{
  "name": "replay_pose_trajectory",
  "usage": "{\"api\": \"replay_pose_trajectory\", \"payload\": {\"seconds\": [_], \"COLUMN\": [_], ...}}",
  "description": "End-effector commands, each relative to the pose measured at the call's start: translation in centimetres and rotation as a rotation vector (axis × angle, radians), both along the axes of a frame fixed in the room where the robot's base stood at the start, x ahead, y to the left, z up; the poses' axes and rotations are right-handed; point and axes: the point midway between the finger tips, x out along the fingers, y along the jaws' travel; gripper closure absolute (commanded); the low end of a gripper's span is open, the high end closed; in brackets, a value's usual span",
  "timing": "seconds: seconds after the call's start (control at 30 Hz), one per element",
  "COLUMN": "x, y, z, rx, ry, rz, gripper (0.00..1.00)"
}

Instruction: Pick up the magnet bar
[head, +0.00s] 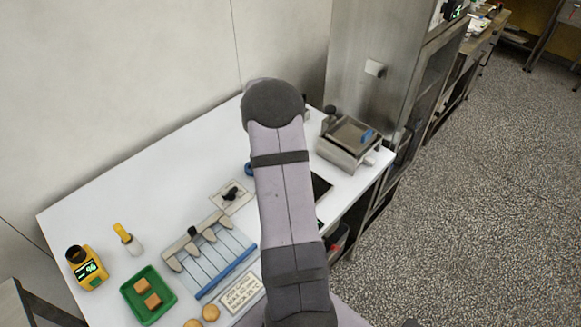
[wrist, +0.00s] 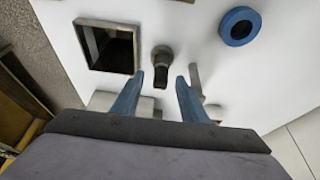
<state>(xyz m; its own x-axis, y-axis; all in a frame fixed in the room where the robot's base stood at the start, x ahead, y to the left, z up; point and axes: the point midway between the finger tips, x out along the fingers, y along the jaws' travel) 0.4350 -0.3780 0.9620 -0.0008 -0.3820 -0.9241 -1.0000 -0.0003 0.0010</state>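A dark bar with a grey round head (wrist: 162,66), which looks like the magnet bar, is on the white table in the wrist view. My gripper (wrist: 160,79) is open, with its two blue fingers apart. In that view the bar shows in the gap between the fingertips, with nothing gripped. How high the fingertips are above the table I cannot tell. In the head view my arm hides both the gripper and this bar.
A square steel frame with a dark inside (wrist: 108,48) is left of the bar, and a blue ring (wrist: 240,26) is at the right. Grey steel pieces lie partly behind my fingers. The steel machine (head: 347,155) stands at the table's right end.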

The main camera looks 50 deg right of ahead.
Motion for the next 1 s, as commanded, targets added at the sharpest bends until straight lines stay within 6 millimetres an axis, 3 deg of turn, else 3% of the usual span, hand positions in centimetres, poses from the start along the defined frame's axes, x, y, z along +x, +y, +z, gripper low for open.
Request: {"api": "replay_pose_trajectory", "payload": {"seconds": [0.33,0.5,0.53,1.0], "x": [0.02,0.01,0.01,0.1], "y": [-0.25,-0.24,-0.24,-0.34], "z": [-0.55,-0.53,-0.53,0.38], "rx": [-0.001,-0.001,-0.001,-0.004], "ry": [-0.001,-0.001,-0.001,-0.004], "rz": [-0.001,-0.001,-0.001,-0.001], "gripper": [0.6,0.98,1.0,1.0]}}
